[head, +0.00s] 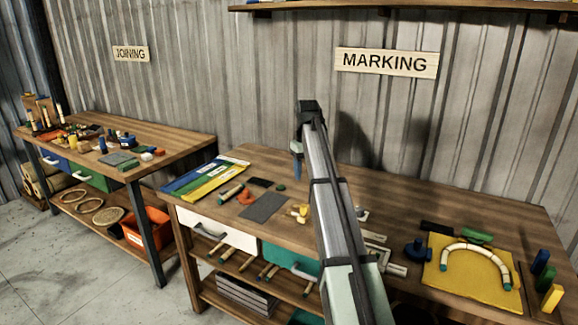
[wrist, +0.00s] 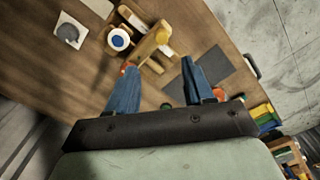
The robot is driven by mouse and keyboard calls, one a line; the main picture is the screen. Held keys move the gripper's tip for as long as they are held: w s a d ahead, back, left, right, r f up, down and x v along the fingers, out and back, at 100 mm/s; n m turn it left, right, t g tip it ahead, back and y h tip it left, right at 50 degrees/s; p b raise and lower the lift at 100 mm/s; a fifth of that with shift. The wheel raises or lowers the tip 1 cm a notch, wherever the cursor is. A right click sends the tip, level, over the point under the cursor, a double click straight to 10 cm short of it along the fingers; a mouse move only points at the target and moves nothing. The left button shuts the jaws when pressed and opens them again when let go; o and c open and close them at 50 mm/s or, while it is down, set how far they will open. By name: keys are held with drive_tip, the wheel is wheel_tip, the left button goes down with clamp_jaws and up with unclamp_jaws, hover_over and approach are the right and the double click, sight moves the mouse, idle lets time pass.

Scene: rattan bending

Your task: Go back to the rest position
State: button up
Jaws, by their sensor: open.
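My arm rises across the middle of the head view, over the marking bench. My gripper (head: 297,152) hangs at its far end, seen edge-on above the bench top. In the wrist view my gripper (wrist: 158,63) shows two blue fingers spread apart with nothing held between them. The wooden bench top (wrist: 72,90) lies beyond the fingers. A yellow and wooden tool (wrist: 152,43) lies on the bench near the fingertips, apart from them as far as I can tell. My arm hides part of the bench middle in the head view.
A curved rattan piece (head: 478,252) lies on a yellow board (head: 445,281) at the right, near upright colored blocks (head: 546,270). A grey mat (head: 264,207) and colored strips (head: 205,178) lie on the left. The joining bench (head: 180,140) stands further left. A shelf (head: 430,9) is above.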

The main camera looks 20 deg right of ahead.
drive_tip(key=shift+a, duration=0.1)
